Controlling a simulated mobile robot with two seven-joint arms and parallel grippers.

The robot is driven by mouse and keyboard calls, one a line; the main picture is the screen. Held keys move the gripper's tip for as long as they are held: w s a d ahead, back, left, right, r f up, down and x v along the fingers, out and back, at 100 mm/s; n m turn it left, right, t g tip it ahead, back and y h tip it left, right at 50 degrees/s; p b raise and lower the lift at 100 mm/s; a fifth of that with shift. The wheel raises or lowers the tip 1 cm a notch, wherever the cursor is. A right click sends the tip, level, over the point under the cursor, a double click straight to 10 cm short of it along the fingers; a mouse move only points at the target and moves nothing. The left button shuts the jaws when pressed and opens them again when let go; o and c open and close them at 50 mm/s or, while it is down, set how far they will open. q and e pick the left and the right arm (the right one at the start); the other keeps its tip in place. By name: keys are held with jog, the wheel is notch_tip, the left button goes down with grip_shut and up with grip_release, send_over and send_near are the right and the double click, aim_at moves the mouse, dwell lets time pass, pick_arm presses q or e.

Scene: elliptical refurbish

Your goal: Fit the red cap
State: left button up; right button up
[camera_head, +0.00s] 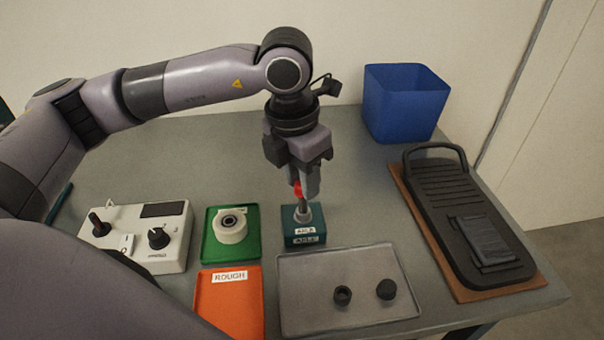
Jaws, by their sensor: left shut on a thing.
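The red cap (297,189) is between the fingers of my left gripper (305,190), which points down and is shut on it. Only a small part of the cap shows; the fingers hide the rest. Directly below, a teal block (303,239) with white labels carries an upright light metal post (302,212). The cap is at the top of the post; I cannot tell whether they touch. My right gripper is not in view.
A green tray (212,253) holds a white roll. An orange tray (229,305) is labelled ROUGH. A grey tray (300,315) holds two dark round parts. A white control box (160,257) stands left, a blue bin (404,103) behind, and a black handled board (440,190) right.

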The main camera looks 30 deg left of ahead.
pick_arm(q)
jog(key=shift+m+b, duration=0.3)
jog(key=shift+b, duration=0.5)
dwell(1.6)
jog(key=shift+f+b, duration=0.65)
jog(key=shift+b, duration=0.05)
dwell(0.8)
jog(key=o, duration=1.1)
jog(key=shift+s+a+r, duration=0.1)
jog(key=shift+s+r, duration=0.1)
jog(key=shift+r, duration=1.6)
jog(key=shift+s+a+r, duration=0.1)
jog(key=shift+s+r, duration=0.1)
jog(key=shift+r, duration=1.55)
jog(key=shift+s, duration=0.1)
